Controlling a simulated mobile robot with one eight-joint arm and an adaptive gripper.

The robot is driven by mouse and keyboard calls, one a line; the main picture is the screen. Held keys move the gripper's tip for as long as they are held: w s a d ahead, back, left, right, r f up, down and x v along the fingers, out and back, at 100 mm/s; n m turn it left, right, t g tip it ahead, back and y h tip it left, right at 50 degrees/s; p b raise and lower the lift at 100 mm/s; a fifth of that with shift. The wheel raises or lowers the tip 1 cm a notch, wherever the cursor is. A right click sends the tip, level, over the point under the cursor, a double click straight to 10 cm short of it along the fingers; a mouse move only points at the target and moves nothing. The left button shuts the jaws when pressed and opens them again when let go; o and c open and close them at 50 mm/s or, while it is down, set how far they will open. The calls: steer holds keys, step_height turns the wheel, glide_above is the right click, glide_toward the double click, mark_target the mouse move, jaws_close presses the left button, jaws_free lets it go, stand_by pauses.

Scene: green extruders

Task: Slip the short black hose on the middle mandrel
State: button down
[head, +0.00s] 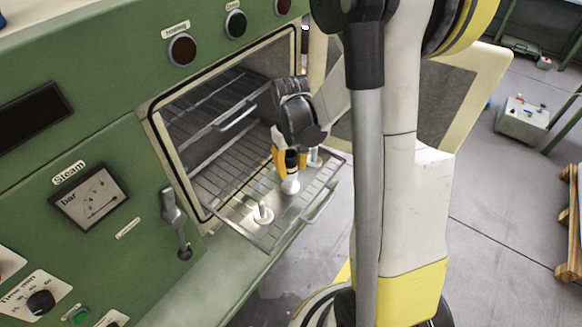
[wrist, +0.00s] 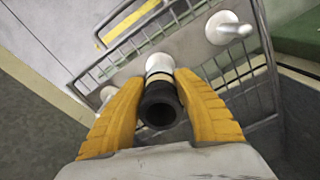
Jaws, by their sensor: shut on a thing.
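The short black hose (wrist: 160,104) is gripped between the two yellow fingers of my gripper (wrist: 160,112), its open end facing the wrist camera. In the head view my gripper (head: 289,160) points down over the pulled-out rack, with the dark hose (head: 291,161) between its fingers. The white middle mandrel (head: 290,186) is directly below the hose, and its base (wrist: 159,63) also shows beyond the hose in the wrist view. Hose and mandrel look lined up. The mandrel's tip is hidden, so I cannot tell how far it is inside the hose.
A near mandrel (head: 262,213) and a far mandrel (head: 315,157) stand bare on the wire rack (head: 325,172). The rack sticks out of the green oven (head: 110,150), beside its open door (head: 480,95). A grey lever (head: 175,222) is left of the opening.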

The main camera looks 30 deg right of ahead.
mark_target(291, 150)
steer(key=shift+f, duration=0.15)
steer(key=shift+f+b, duration=1.1)
steer(key=shift+f, duration=0.2)
steer(key=shift+f+b, duration=0.9)
steer(key=shift+b, duration=0.15)
steer(key=c, duration=0.9)
jaws_free()
step_height(291, 150, up, 12)
steer(key=shift+r, duration=0.1)
